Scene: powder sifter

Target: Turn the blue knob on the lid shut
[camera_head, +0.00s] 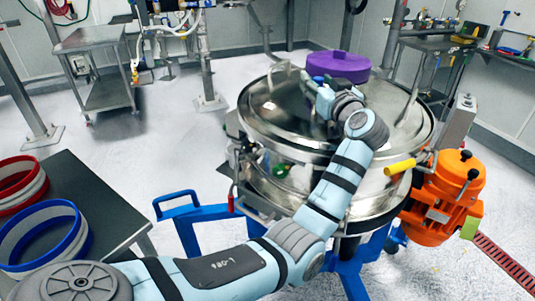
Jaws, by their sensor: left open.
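The powder sifter is a large round steel drum, and its shiny lid (395,112) fills the upper middle of the head view. A small blue patch (318,79), which looks like the blue knob, shows on the lid just in front of the purple cap. My left arm reaches up from the lower left across the drum. My left gripper (307,84) is open over the lid, right at the blue patch. The gripper hides part of the knob, so I cannot tell whether they touch. My right gripper is out of view.
A purple cap (338,66) stands on the lid behind the gripper. An orange motor (443,198) and a yellow handle (399,166) are at the drum's right. Red and blue rings (43,235) lie on a dark table at left. A steel cart (90,42) stands behind.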

